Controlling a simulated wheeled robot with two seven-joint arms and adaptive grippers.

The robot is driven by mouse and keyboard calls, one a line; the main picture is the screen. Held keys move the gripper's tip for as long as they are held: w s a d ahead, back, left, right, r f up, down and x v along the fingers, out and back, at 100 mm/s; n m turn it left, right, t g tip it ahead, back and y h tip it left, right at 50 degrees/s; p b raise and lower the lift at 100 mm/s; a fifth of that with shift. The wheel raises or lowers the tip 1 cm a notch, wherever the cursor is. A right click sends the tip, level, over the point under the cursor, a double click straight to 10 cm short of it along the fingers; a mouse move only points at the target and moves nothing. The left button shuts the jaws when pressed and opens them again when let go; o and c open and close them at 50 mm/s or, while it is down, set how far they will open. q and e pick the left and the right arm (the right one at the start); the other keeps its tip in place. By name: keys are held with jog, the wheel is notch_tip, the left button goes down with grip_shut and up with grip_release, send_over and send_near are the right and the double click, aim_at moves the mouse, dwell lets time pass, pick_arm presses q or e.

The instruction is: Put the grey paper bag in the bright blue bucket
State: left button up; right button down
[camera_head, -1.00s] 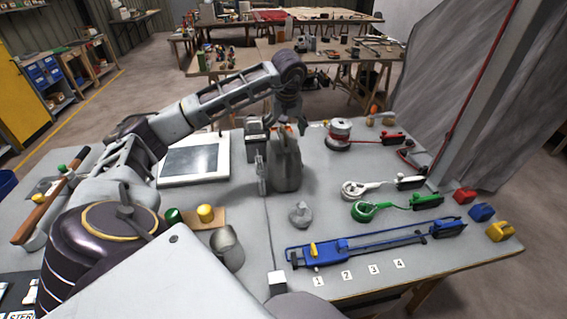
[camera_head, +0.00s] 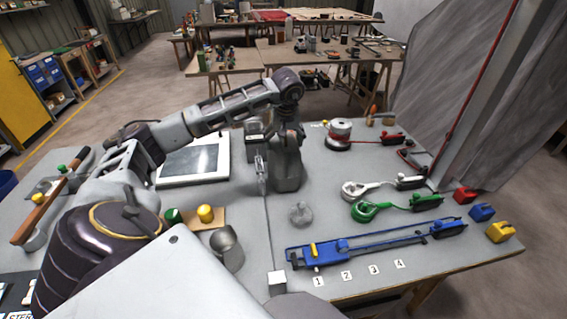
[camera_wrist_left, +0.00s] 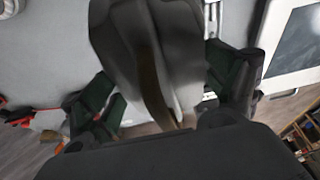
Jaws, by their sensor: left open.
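The grey paper bag (camera_head: 287,172) stands upright near the middle of the table. My left gripper (camera_head: 287,130) points down over the bag's top. In the left wrist view the bag (camera_wrist_left: 150,50) lies between the two spread dark green-black fingers of my left gripper (camera_wrist_left: 166,95). The gripper is open, and I cannot tell whether either finger touches the bag. A blue thing (camera_head: 7,183) is cut off at the left edge, low beside the table; I cannot tell if it is the bright blue bucket. My right gripper is not in view.
A white-framed panel (camera_head: 195,160) lies left of the bag, and a metal stand (camera_head: 262,170) is close beside it. A grey lump (camera_head: 301,213), a metal cup (camera_head: 226,245) and a blue tool (camera_head: 370,243) lie nearer. Green and white clamps lie to the right.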

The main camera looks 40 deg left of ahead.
pick_arm(q)
jog(key=shift+c, duration=0.5)
jog(key=shift+r, duration=0.1)
grip_shut()
